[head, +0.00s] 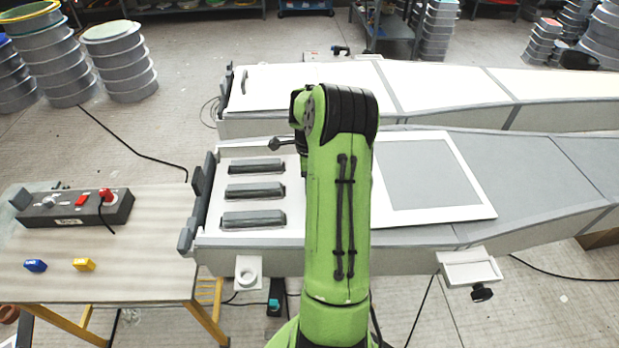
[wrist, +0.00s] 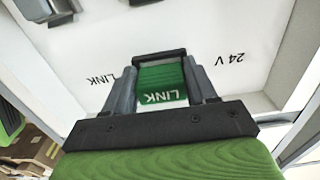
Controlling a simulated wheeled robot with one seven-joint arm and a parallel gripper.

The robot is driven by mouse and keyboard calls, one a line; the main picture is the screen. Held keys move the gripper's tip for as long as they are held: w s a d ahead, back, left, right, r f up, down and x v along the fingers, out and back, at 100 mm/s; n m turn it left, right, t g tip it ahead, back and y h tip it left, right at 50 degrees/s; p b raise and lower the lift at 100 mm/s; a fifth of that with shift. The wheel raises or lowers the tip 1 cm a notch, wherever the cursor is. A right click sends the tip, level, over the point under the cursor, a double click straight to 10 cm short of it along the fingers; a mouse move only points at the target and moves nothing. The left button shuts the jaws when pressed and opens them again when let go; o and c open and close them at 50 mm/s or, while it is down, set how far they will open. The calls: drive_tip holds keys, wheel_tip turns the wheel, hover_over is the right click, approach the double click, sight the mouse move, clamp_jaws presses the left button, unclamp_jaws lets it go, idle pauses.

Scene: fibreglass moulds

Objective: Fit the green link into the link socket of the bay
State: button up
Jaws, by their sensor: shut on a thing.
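In the wrist view my gripper (wrist: 161,88) is shut on the green link (wrist: 162,76), a block with "LINK" in white, upside down in the picture. The link is between the two dark fingers, over a white surface. A dark bar crosses its far end; I cannot tell whether it belongs to the link or to a socket. The surface carries a printed "LINK" label (wrist: 101,80) to the left and a "24 V" label (wrist: 230,60) to the right. The socket opening is not visible, and I cannot tell whether the link touches it. In the head view my arm hides the gripper and link.
Pale walls flank the white surface in the wrist view. In the head view, a long mould (head: 400,236) bears several grey bars (head: 254,191).

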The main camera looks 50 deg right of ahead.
drive_tip(key=shift+f, duration=0.4)
drive_tip(key=o, duration=1.2)
drive_tip(key=shift+r, duration=0.1)
wheel_tip(320, 180, up, 16)
drive_tip(key=shift+f+p, duration=0.15)
drive_tip(key=shift+p, duration=1.1)
